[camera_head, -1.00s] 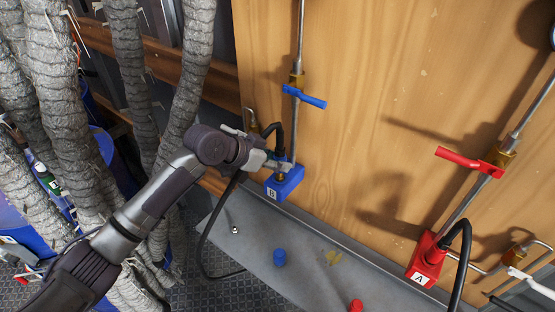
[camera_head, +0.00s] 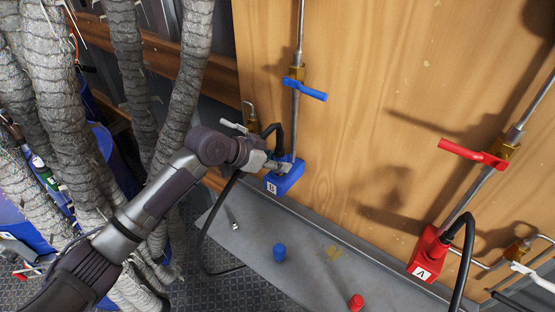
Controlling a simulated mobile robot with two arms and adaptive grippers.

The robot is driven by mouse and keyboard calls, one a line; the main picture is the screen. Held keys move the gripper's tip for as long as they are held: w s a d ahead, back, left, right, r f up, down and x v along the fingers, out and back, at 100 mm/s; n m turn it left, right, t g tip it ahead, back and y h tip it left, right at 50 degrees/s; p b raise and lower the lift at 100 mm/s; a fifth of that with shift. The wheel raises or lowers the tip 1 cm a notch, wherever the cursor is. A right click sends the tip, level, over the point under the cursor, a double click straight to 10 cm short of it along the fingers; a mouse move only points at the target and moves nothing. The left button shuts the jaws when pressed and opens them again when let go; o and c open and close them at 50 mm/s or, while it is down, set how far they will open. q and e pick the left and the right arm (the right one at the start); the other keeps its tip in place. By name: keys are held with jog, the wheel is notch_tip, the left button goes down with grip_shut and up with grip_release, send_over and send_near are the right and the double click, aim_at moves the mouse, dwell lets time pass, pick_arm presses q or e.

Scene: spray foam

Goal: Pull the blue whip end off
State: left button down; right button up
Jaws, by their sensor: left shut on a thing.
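The blue whip end (camera_head: 287,178), a blue block marked B, sits at the lower end of the metal pipe with the blue valve handle (camera_head: 305,89). A black hose loops from its top. My left gripper (camera_head: 276,163) is at the block's upper left side, shut on the blue whip end; its fingers partly cover the fitting, so the exact grip is hard to see. The block still appears in line with the pipe; I cannot tell whether there is a gap. My right gripper does not show.
A red block marked A (camera_head: 428,255) hangs at the right under a red valve handle (camera_head: 470,153). A blue cap (camera_head: 279,252) and a red cap (camera_head: 356,302) stand on the grey ledge (camera_head: 310,265). Thick wrapped hoses (camera_head: 185,95) fill the left. A wooden panel (camera_head: 380,70) stands behind.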

pick_arm(q)
jog(key=shift+f, duration=0.15)
jog(key=c, duration=0.7)
grip_release()
